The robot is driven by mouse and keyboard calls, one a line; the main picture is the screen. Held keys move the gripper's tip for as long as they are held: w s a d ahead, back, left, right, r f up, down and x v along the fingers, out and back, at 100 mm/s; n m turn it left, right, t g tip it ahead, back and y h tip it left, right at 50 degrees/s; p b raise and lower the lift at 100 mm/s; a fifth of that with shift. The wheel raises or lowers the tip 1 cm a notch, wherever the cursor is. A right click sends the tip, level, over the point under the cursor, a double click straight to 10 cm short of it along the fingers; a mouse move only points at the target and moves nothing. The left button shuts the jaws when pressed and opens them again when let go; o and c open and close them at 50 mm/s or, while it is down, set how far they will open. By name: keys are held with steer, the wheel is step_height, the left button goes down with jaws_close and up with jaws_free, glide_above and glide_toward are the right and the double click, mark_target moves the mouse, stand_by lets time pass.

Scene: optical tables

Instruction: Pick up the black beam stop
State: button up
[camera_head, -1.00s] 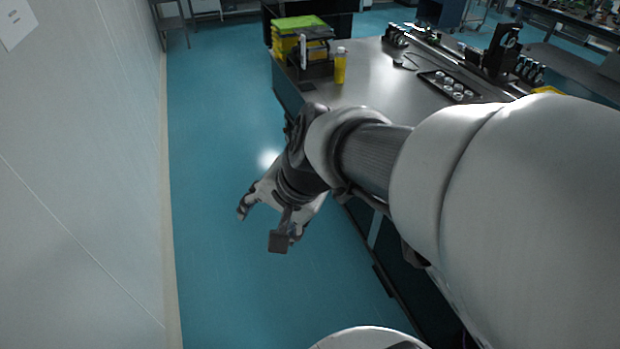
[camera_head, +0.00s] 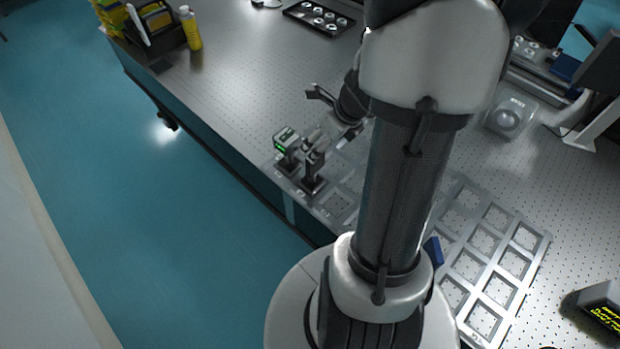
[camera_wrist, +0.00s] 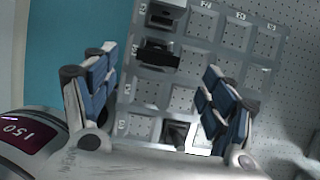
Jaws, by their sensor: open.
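A dark upright piece on a post (camera_head: 313,168), likely the black beam stop, stands in the grid tray by the table's near left edge. A dark piece in the left column of the tray (camera_wrist: 158,54) in the wrist view seems to be the same one. My gripper (camera_head: 318,116) is open and empty above the table, just beyond this piece in the head view. In the wrist view its fingers (camera_wrist: 158,62) are spread wide, with the dark piece between them in the picture. I cannot tell the height gap.
A device with a green display (camera_head: 287,142) stands close beside the dark piece. The metal grid tray (camera_head: 541,243) has many empty cells. Another dark item (camera_wrist: 178,133) sits low in the wrist view. A yellow bottle (camera_head: 191,28) and a black lens tray (camera_head: 318,17) stand farther back.

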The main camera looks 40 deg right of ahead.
mark_target(312, 169)
steer(key=b+x, duration=0.5)
steer(key=x, duration=0.4)
steer(key=shift+f, duration=0.2)
steer(key=shift+r, duration=0.15)
steer(key=shift+c, duration=0.6)
jaws_close()
